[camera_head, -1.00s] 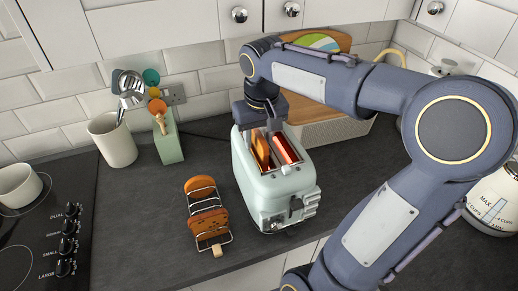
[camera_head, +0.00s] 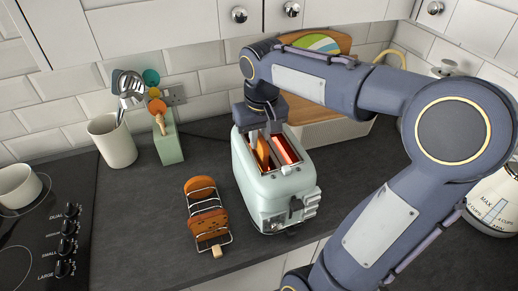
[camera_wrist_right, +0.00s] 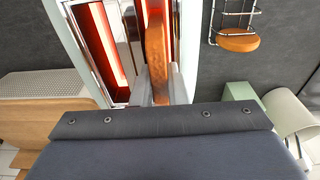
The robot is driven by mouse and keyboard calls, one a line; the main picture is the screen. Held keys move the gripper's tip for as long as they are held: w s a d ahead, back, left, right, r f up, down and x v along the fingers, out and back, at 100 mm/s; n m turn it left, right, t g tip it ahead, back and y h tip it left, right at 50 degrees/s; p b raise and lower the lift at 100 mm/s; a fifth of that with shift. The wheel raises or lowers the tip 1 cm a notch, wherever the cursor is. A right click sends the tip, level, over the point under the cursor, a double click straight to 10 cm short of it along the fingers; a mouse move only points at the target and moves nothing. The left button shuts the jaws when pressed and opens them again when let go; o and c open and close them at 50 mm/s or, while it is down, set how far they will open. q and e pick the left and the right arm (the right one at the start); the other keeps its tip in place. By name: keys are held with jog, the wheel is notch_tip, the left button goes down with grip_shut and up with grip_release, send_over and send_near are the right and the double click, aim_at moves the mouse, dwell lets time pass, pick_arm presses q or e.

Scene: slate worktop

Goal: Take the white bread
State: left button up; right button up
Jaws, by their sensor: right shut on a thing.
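A browned bread slice (camera_head: 262,153) stands on edge in the left slot of the pale green toaster (camera_head: 262,200), its upper part above the slot. In the right wrist view the slice (camera_wrist_right: 156,45) shows edge-on, with a brown crust. My right gripper (camera_head: 264,138) points down over the toaster and is shut on the slice, one finger on each side. Its fingers also show in the wrist view (camera_wrist_right: 158,85). The slice's lower part is hidden in the slot. The right slot glows red and looks empty. My left gripper is not in view.
A wire rack (camera_head: 208,222) with several brown slices stands left of the toaster. A green utensil block (camera_head: 168,143) and a cream pot (camera_head: 113,142) stand behind it. The hob (camera_head: 38,240) is left.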

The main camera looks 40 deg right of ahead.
grip_shut()
jog(key=shift+r, duration=0.4)
jog(key=r, duration=0.3)
jog(key=shift+s+a+r, duration=0.1)
jog(key=shift+s+r, duration=0.15)
jog(key=s+a+r+b, duration=0.2)
jog(key=s+a+r, duration=0.4)
jog(key=s+r, duration=0.45)
notch_tip(320, 180, up, 8)
jog(key=s+p, duration=0.1)
jog(key=p, duration=0.7)
jog(key=shift+s+a+f+p, duration=0.15)
jog(key=shift+s+p, duration=0.05)
jog(key=shift+p, duration=0.1)
